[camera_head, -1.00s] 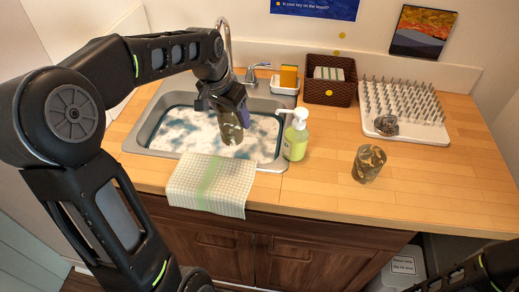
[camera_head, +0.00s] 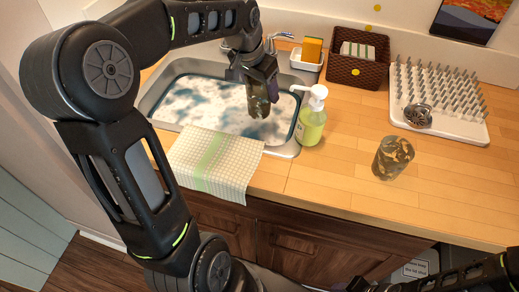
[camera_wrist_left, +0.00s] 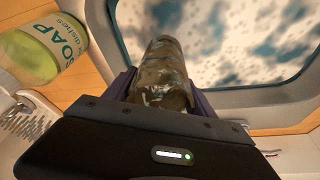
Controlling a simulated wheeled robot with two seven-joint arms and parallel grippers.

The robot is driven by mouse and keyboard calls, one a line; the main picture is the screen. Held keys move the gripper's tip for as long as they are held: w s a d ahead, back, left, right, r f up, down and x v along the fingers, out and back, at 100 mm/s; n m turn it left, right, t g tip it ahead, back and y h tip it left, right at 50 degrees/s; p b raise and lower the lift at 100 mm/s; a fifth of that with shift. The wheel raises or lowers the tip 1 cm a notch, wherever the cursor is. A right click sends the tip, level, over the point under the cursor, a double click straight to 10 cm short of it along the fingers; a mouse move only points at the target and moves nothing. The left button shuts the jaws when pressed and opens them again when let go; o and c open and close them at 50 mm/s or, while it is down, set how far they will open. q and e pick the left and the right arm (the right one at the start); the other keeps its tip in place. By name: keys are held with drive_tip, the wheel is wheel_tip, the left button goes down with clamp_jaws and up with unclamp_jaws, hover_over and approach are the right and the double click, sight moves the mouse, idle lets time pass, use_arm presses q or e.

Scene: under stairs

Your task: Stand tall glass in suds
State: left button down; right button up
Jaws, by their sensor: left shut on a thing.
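My left gripper (camera_head: 256,84) is shut on a tall glass (camera_head: 258,104), brownish and see-through with pale patches. It holds the glass over the right part of the sink, above or at the suds (camera_head: 210,105); I cannot tell whether the glass's lower end touches them. In the left wrist view the glass (camera_wrist_left: 160,78) stands out between the fingers, with the foamy water beyond it. A second, similar patterned glass (camera_head: 392,158) stands upright on the counter at right. My right arm shows dark at the bottom right; its fingertips are not clear.
A green soap bottle (camera_head: 311,118) stands at the sink's right rim, close to my left gripper. A checked cloth (camera_head: 215,162) hangs over the front edge. A sponge dish (camera_head: 306,62), a brown basket (camera_head: 357,68) and a pegged drying rack (camera_head: 460,125) stand behind.

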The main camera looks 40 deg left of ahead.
sight(261, 115)
use_arm(q)
wheel_tip(261, 115, down, 4)
drive_tip(key=b, duration=0.3)
drive_tip(key=shift+f, duration=3.1)
wheel_tip(261, 115, down, 3)
drive_tip(key=shift+s, duration=0.1)
drive_tip(key=shift+f, duration=0.4)
